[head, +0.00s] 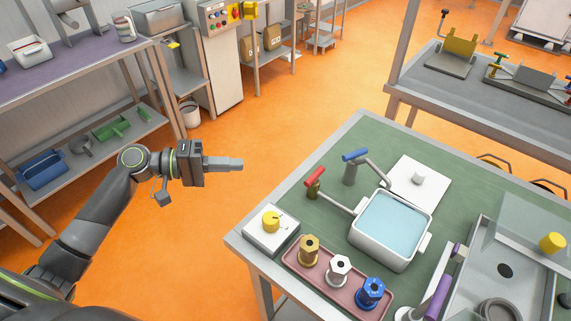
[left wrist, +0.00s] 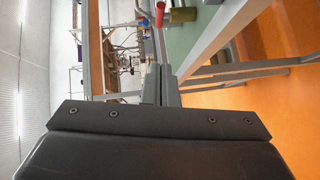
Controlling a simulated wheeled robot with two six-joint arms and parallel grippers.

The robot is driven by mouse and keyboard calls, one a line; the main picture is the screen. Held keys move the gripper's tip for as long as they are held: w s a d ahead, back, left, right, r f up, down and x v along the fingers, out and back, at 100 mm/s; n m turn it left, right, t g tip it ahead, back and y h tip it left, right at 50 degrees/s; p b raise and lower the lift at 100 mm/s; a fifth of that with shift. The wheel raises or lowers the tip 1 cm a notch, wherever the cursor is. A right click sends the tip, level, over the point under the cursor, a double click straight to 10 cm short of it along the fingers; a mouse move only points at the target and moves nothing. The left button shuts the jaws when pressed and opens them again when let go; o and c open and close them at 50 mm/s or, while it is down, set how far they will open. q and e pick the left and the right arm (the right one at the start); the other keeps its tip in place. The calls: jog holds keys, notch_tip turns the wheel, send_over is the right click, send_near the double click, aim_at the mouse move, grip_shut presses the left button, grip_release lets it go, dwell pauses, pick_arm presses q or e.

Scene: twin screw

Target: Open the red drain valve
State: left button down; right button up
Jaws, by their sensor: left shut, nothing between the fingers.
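The red drain valve has a red lever handle (head: 314,177) on a brass body (head: 312,191), at the left of the green-topped table (head: 290,205). A pipe joins it to a white basin of blue water (head: 390,222). The handle slants up to the right in the head view. In the left wrist view the red handle (left wrist: 158,14) and brass body (left wrist: 182,14) show at the top edge. My left gripper (head: 240,164) is shut and empty, over the orange floor left of the table, clear of the valve. My right gripper is out of view.
A blue-handled tap (head: 355,155) stands behind the basin. A white box with a yellow knob (head: 271,221) is in front of the valve. A pink tray (head: 325,286) holds gold, white and blue hex pieces. The space between my left gripper and the valve looks clear.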

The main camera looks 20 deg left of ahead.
pick_arm(q)
jog(key=p, duration=0.5)
send_near(314, 178)
jog(key=w+d, duration=0.1)
jog(key=w+d+f, duration=0.1)
jog(key=w+d, duration=0.1)
jog(key=shift+w, duration=0.2)
jog(key=shift+s+d+f, duration=0.1)
jog(key=shift+s+d, duration=0.15)
jog(key=shift+d, duration=0.25)
jog(key=shift+d+f, duration=0.1)
jog(key=shift+s+d, duration=0.35)
jog(key=shift+s, duration=0.3)
jog(key=shift+w+a, duration=0.1)
